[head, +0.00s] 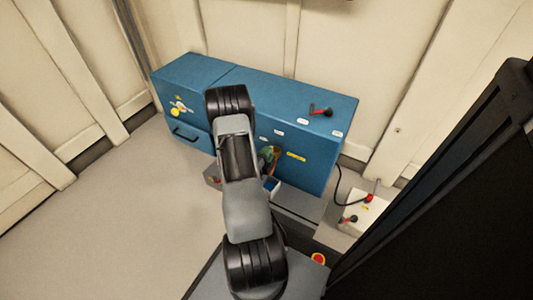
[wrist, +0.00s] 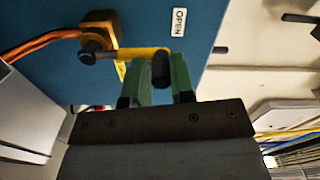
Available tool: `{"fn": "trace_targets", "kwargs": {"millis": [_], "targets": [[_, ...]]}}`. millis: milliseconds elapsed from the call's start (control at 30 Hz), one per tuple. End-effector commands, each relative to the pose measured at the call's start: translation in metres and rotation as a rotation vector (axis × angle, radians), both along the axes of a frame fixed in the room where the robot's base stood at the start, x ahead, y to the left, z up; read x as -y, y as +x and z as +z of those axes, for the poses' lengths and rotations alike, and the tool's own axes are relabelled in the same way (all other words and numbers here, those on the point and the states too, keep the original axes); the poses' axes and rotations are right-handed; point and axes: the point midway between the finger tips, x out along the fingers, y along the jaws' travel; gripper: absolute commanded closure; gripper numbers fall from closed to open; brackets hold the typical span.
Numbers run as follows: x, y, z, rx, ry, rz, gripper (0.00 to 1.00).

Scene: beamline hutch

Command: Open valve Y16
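In the wrist view, a yellow valve lever (wrist: 134,53) runs right from a dark round hub (wrist: 92,48) in front of a yellow-orange body on a blue panel. It ends in a black grip (wrist: 161,68). My gripper (wrist: 161,72) has its two green fingers on either side of this black grip, which fills the gap between them. A white label reading OPEN (wrist: 179,22) is on the panel above the lever's end. No Y16 marking is readable. In the head view, my arm hides most of the valve and the gripper on the front of the blue cabinet (head: 321,150).
Orange cables (wrist: 40,42) run from the valve body in the wrist view. In the head view, a red-tipped lever (head: 322,112) is on the cabinet top, and a white box (head: 362,222) with red knobs stands at right. A dark panel (head: 460,200) fills the right. Floor at left is clear.

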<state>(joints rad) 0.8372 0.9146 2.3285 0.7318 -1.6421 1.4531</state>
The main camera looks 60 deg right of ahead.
Motion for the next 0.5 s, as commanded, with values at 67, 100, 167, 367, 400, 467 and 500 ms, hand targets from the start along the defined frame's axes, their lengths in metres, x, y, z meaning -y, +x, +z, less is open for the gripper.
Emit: {"fn": "trace_targets", "kwargs": {"millis": [67,100,167,367,400,467,500], "targets": [[0.0001,0.0002,-0.0001,0.000,0.000,0.000,0.70],[0.0004,0.0002,0.0000,0.001,-0.001,0.000,0.66],[0.0007,0.0003,0.0001,0.001,-0.001,0.000,0.60],[0.0013,0.0006,0.0006,0.003,-0.003,0.000,0.56],[0.0013,0.0006,0.0007,0.003,-0.003,0.000,0.56],[0.0005,0.0009,0.0009,0.003,-0.003,0.001,0.56],[-0.0011,0.0011,0.0010,0.003,-0.003,0.001,0.56]]}}
